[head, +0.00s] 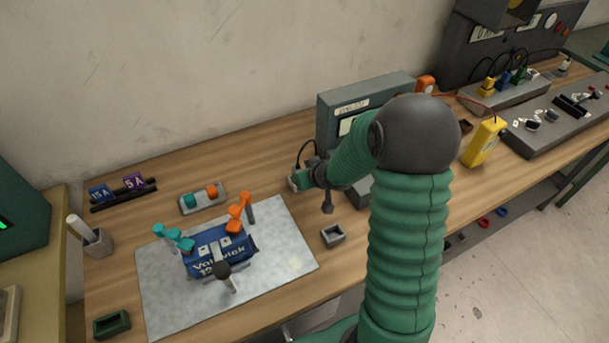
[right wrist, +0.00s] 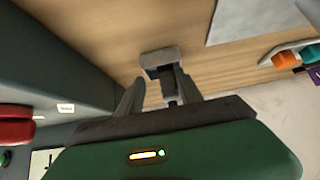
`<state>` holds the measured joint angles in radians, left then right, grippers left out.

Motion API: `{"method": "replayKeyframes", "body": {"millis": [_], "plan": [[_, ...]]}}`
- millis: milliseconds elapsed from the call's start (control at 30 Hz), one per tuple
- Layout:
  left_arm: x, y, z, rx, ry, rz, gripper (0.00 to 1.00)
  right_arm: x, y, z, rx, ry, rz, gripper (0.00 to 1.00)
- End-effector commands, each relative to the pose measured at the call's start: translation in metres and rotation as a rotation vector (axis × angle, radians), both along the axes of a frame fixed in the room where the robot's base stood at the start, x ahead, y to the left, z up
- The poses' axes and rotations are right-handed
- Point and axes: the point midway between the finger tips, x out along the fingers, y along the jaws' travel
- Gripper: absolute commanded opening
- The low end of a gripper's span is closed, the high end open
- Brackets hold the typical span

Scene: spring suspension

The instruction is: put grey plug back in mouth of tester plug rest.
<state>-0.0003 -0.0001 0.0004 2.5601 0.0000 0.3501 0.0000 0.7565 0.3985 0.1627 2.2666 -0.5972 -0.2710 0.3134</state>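My right gripper (head: 327,203) points down over the bench, just behind a small grey open-topped holder (head: 333,239) that looks like the plug rest. In the right wrist view the two fingers (right wrist: 160,78) stand apart. A small dark piece (right wrist: 173,84), perhaps the plug, shows between them, nearer the right-hand finger in the picture. Whether both fingers touch it is unclear. A small grey block (right wrist: 160,56), probably the rest, lies just beyond the fingertips. The grey tester (head: 338,102) stands behind, partly hidden by my arm. My left gripper is not in view.
A grey mat (head: 290,262) carries a blue battery (head: 205,262) with teal and orange clamps, left of the gripper. A small tray (head: 187,208) holds teal and orange pieces. A yellow meter (head: 484,142) stands at right.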

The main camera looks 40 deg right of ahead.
Motion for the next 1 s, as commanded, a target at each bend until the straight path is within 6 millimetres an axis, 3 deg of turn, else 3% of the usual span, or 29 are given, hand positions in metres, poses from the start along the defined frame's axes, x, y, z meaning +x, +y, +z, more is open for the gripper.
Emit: {"method": "replayKeyframes", "body": {"millis": [433, 567, 800, 1000], "plan": [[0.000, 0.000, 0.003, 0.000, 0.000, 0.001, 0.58, -0.002, 0.001, 0.004, 0.001, -0.002, 0.000, 0.43], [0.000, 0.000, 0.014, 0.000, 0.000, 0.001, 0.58, -0.015, 0.004, 0.023, -0.001, -0.002, 0.000, 0.43], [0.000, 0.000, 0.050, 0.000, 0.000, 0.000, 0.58, -0.056, 0.017, 0.073, -0.001, -0.002, -0.002, 0.43], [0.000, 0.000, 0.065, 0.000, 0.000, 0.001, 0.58, -0.074, 0.024, 0.090, -0.001, -0.001, 0.001, 0.43]]}}
